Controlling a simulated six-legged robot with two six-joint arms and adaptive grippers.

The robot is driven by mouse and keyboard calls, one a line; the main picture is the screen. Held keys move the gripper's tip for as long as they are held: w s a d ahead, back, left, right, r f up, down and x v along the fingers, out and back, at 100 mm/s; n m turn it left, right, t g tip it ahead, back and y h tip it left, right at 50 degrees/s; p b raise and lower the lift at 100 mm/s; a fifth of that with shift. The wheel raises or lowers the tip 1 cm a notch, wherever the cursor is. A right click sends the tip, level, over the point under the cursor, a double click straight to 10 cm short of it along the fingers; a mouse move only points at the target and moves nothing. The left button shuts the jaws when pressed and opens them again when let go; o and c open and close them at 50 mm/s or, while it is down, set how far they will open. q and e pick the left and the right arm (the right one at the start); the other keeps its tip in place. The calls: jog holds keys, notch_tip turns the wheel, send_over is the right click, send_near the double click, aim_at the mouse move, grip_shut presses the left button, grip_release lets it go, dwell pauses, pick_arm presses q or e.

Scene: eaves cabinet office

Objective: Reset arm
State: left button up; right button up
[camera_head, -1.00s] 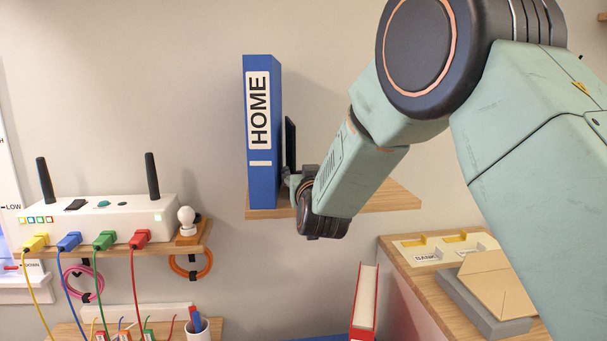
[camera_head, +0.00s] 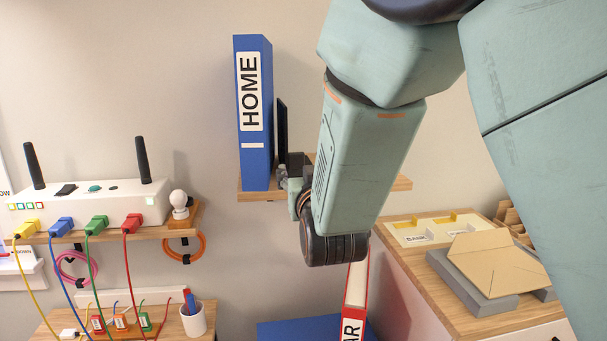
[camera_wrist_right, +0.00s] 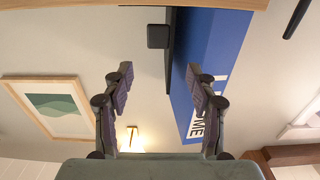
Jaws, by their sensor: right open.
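My right arm (camera_head: 365,160) comes in from the upper right in the head view, its forearm hanging steeply in front of the shelf. My right gripper (camera_head: 291,174) is partly hidden behind its wrist, close to the shelf. In the right wrist view my right gripper (camera_wrist_right: 162,92) is open, with nothing between its fingers. A blue binder labelled HOME (camera_head: 254,100) stands upright on the wooden shelf (camera_head: 262,195). In the wrist view the binder (camera_wrist_right: 207,60) shows behind the right-hand finger. I cannot tell whether they touch. A thin dark upright plate (camera_head: 281,132) stands beside the binder. My left gripper is out of view.
A white router (camera_head: 90,200) with coloured cables and a bulb (camera_head: 179,203) sits on a shelf at left. Below are a pen cup (camera_head: 196,318) and a red binder (camera_head: 356,300). A wooden cabinet (camera_head: 400,262) with grey blocks stands at right.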

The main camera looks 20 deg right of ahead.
jog(key=shift+s+d, duration=0.1)
jog(key=shift+s, duration=0.15)
jog(key=s+f+n+g+y+b, duration=0.1)
jog(key=s+f+g+b, duration=0.3)
jog(key=f, duration=0.9)
jog(key=s+a+f+n+g+y+b, duration=0.15)
jog(key=s+f, duration=0.35)
jog(key=f, duration=0.7)
jog(key=s+d+f+g+y+b, duration=0.1)
jog(key=s+f+g+b, duration=0.3)
jog(key=f, duration=0.9)
jog(key=s+f+g+b, duration=0.8)
jog(key=s+f+b, duration=0.1)
jog(key=s+f, duration=1.7)
jog(key=shift+s+a+y, duration=0.35)
jog(key=shift+s+y, duration=0.1)
jog(key=shift+s, duration=0.55)
